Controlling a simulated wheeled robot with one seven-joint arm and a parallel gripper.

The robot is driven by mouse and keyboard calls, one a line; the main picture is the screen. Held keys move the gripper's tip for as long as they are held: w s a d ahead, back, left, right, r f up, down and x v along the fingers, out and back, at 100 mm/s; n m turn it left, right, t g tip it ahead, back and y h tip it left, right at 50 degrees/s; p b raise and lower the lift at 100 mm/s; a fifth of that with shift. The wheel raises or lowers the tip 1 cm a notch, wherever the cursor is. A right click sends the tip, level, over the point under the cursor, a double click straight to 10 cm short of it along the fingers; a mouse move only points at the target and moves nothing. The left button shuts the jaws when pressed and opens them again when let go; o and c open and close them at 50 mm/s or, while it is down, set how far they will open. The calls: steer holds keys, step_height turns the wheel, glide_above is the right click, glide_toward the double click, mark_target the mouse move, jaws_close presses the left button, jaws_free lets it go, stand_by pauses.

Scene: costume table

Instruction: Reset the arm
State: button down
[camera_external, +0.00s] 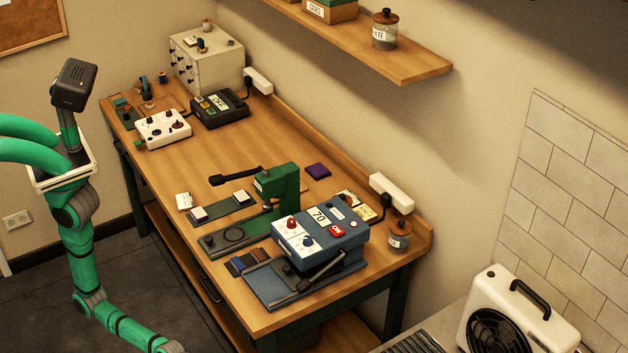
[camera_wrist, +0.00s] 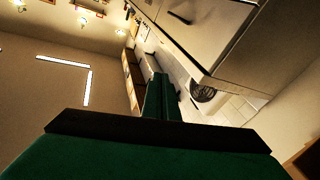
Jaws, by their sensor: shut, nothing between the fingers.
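My gripper (camera_wrist: 160,78) shows in the wrist view as two green fingers pressed together, with nothing between them. It points into open room, away from any surface close by. In the external view my green arm (camera_external: 82,260) hangs down at the left, beside the table, and runs out of the bottom edge. The gripper itself is hidden from that view.
The wooden table (camera_external: 165,188) carries a green press (camera_external: 278,187), a blue control box (camera_external: 320,237), a white switch box (camera_external: 163,129) and a drawer cabinet (camera_external: 207,62). A white fan heater (camera_external: 515,315) stands at lower right. Dark floor lies left of the table.

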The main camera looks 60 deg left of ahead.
steer(key=w+a+f+n+t+y, duration=0.2)
steer(key=a+n+t+y, duration=0.25)
steer(key=a, duration=1.35)
steer(key=w+a+f+n+t+y, duration=0.15)
steer(key=a+n+t+y, duration=0.3)
steer(key=a, duration=1.25)
steer(key=s+a+r+y, duration=0.1)
steer(key=s+a+y, duration=0.1)
steer(key=a, duration=0.4)
steer(key=s+a+r+y, duration=0.2)
steer(key=a+y, duration=0.2)
steer(key=a, duration=0.2)
steer(key=s+a+r+n+g+y, duration=0.1)
steer(key=s+a+y, duration=0.1)
steer(key=a, duration=0.5)
steer(key=shift+r+y, duration=0.4)
